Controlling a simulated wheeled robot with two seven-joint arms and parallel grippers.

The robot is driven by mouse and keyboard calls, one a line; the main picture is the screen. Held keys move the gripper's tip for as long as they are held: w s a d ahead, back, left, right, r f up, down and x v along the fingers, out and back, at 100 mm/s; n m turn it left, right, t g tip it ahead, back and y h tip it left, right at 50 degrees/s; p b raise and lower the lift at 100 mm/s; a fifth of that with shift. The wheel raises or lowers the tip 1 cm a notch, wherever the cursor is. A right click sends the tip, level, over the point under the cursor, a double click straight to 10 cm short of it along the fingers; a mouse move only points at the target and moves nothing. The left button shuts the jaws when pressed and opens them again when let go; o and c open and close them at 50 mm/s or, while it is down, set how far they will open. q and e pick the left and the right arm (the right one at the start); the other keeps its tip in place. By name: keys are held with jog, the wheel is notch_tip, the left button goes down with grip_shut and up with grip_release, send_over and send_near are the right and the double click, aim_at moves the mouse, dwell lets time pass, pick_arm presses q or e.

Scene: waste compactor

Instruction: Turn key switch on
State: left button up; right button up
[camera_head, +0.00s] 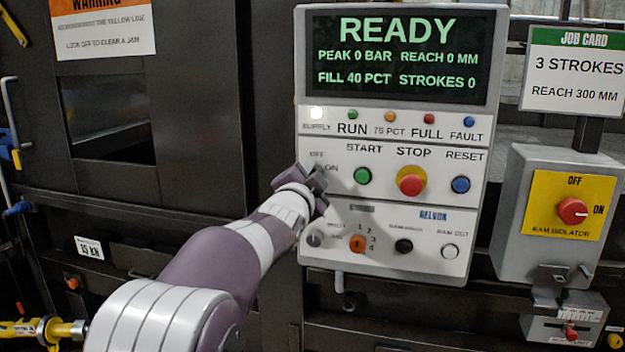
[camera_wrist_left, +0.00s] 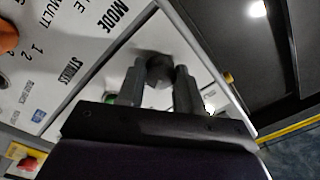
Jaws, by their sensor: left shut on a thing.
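The control panel (camera_head: 345,185) carries a key switch at its left edge, by the OFF and ON labels. In the head view my left gripper (camera_head: 314,178) covers the switch, so its turn angle is hidden. In the left wrist view the fingers of my left gripper (camera_wrist_left: 160,88) are closed around a dark round key switch (camera_wrist_left: 157,68) on the panel face. Whether it points to OFF or ON cannot be told. My right gripper is in neither view.
The display (camera_head: 395,55) reads READY, and the supply lamp (camera_head: 317,113) is lit white. Green, red and blue buttons sit right of my gripper; an orange selector (camera_head: 357,244) is below. A ram isolator box (camera_head: 570,205) stands at the right.

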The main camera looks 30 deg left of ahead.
pick_arm(q)
jog(key=o, duration=1)
jog(key=shift+o, duration=0.2)
jog(key=shift+s, duration=0.15)
jog(key=b+v, duration=0.2)
jog(key=v, duration=1)
jog(key=shift+s, duration=0.2)
jog(key=shift+d+f, duration=0.1)
